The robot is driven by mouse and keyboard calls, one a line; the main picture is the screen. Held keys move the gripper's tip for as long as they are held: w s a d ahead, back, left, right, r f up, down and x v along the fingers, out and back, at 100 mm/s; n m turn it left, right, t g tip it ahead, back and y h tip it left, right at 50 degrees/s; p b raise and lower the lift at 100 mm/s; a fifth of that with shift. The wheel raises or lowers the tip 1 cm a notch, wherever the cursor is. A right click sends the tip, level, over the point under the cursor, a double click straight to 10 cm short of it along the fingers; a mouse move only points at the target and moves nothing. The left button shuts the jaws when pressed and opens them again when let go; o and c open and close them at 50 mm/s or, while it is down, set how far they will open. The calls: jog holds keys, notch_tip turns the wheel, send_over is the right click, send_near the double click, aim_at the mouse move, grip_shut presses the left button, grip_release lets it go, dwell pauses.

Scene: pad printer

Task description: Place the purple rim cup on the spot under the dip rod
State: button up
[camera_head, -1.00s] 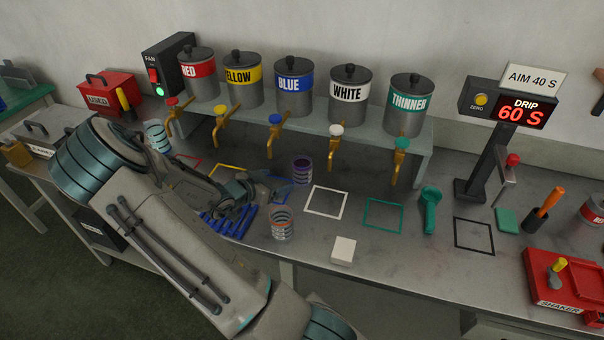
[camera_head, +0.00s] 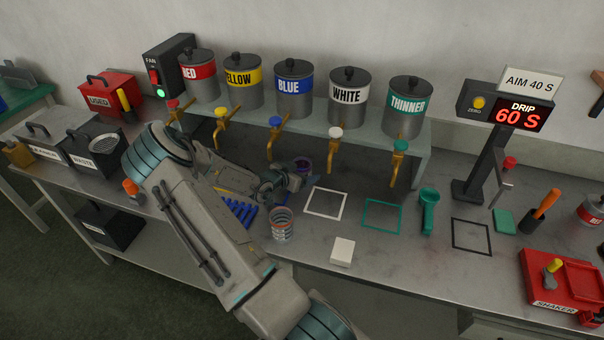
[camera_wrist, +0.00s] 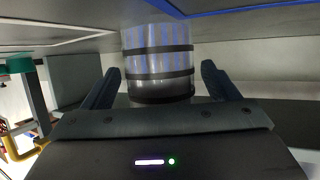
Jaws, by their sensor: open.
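The purple rim cup (camera_head: 304,164) stands on the bench behind my gripper (camera_head: 288,182), partly hidden by it. In the wrist view a clear banded cup (camera_wrist: 158,58) is in front of and between the spread fingers of my gripper (camera_wrist: 160,86); this appears to be the same cup. The fingers are open, with visible space at each side; I cannot tell whether either touches it. The dip rod (camera_head: 497,185) hangs beside the drip timer stand (camera_head: 482,165) at the right. A black square outline (camera_head: 471,236) lies on the bench near it, empty.
An orange-rimmed clear cup (camera_head: 281,224) stands close in front of my gripper. Dispensing taps, including the white one (camera_head: 335,140), overhang the bench behind. A white block (camera_head: 342,252), a green scoop (camera_head: 428,210) and a red shaker (camera_head: 560,280) lie to the right.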

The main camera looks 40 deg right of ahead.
jog(key=shift+f, duration=0.1)
jog(key=shift+c, duration=0.3)
jog(key=c, duration=1.2)
